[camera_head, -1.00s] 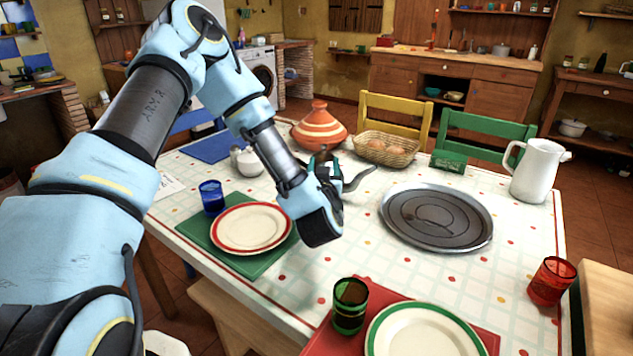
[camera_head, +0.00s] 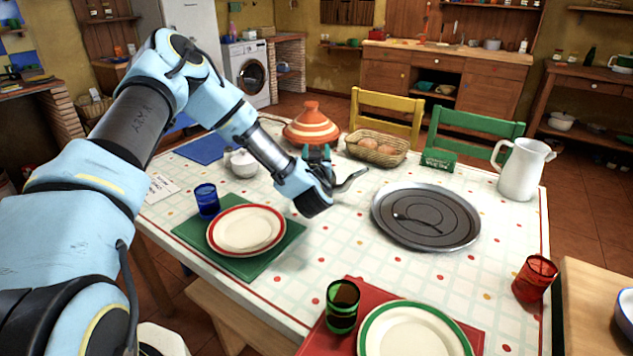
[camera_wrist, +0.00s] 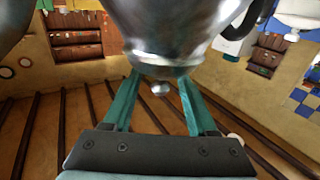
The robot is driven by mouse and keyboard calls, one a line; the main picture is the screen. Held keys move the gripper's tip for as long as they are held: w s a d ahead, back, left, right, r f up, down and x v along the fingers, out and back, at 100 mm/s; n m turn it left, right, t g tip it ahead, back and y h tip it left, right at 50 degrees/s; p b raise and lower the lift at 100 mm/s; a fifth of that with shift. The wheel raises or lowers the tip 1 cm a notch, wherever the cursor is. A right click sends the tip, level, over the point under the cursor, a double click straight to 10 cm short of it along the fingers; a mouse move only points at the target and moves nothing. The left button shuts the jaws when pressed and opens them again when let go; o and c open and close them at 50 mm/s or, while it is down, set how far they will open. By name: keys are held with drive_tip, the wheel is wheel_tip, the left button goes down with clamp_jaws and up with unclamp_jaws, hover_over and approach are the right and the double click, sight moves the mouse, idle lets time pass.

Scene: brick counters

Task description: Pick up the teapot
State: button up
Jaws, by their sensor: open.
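The teapot is shiny grey metal. In the head view my gripper hides most of it, and its curved spout (camera_head: 350,181) sticks out to the right. In the wrist view, which is upside down, its rounded body (camera_wrist: 175,35) fills the top middle and its lid knob (camera_wrist: 160,88) points down. A dark handle (camera_wrist: 259,12) shows at the upper right. My gripper (camera_wrist: 158,75) is open, with its two teal fingers spread either side of the knob and their tips at the body. I cannot tell whether they touch it. My gripper also shows in the head view (camera_head: 318,152).
A white sugar bowl (camera_head: 244,164) is to the left. A round metal tray (camera_head: 462,238) lies to the right, and a red-rimmed plate (camera_head: 246,229) is in front.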

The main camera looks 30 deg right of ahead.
drive_tip(key=shift+c, duration=0.4)
clamp_jaws()
idle(0.8)
drive_tip(key=shift+r, duration=0.15)
